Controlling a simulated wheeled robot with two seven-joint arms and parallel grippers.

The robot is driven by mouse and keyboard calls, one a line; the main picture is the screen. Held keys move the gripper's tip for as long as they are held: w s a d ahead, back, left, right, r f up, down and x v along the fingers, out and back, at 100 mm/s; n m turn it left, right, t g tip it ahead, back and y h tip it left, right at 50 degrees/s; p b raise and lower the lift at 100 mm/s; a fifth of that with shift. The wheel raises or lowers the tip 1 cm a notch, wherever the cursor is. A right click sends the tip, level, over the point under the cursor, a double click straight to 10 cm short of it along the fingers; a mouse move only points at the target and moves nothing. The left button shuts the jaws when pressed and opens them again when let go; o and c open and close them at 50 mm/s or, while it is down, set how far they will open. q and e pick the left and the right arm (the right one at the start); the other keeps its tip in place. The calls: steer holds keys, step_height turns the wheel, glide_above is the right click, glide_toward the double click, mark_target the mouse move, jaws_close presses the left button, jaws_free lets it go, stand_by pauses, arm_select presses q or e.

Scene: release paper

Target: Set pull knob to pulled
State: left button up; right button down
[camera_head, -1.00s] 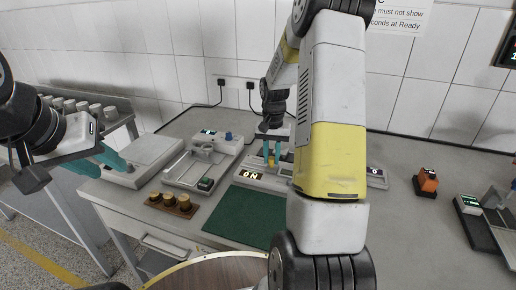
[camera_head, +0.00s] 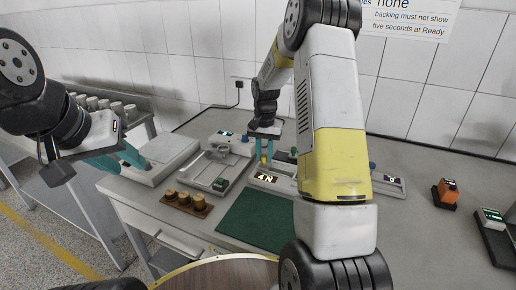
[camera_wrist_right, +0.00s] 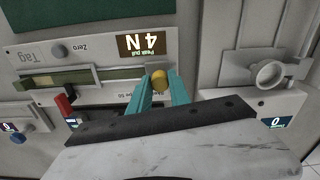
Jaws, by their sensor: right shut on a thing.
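The pull knob (camera_wrist_right: 159,78) is a small yellow knob at the edge of a grey instrument, in front of its slotted track (camera_wrist_right: 80,78). In the head view the knob shows as a yellow spot (camera_head: 264,159) between teal fingers. My right gripper (camera_wrist_right: 162,84) is shut on the knob, with one finger on each side. The instrument's "Peak pull" display (camera_wrist_right: 143,43) reads 4 N. My left gripper (camera_head: 132,164) is open and empty, in the air at the left, by a pale grey box. My right arm hides part of the instrument in the head view.
A grey device with a ring-shaped part (camera_head: 217,152) stands left of the instrument.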

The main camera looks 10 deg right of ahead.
mark_target(264, 156)
steer(key=c, duration=1.2)
jaws_free()
steer(key=shift+r, duration=0.1)
step_height(264, 156, up, 8)
steer(key=shift+f, duration=0.25)
steer(key=shift+r, duration=0.1)
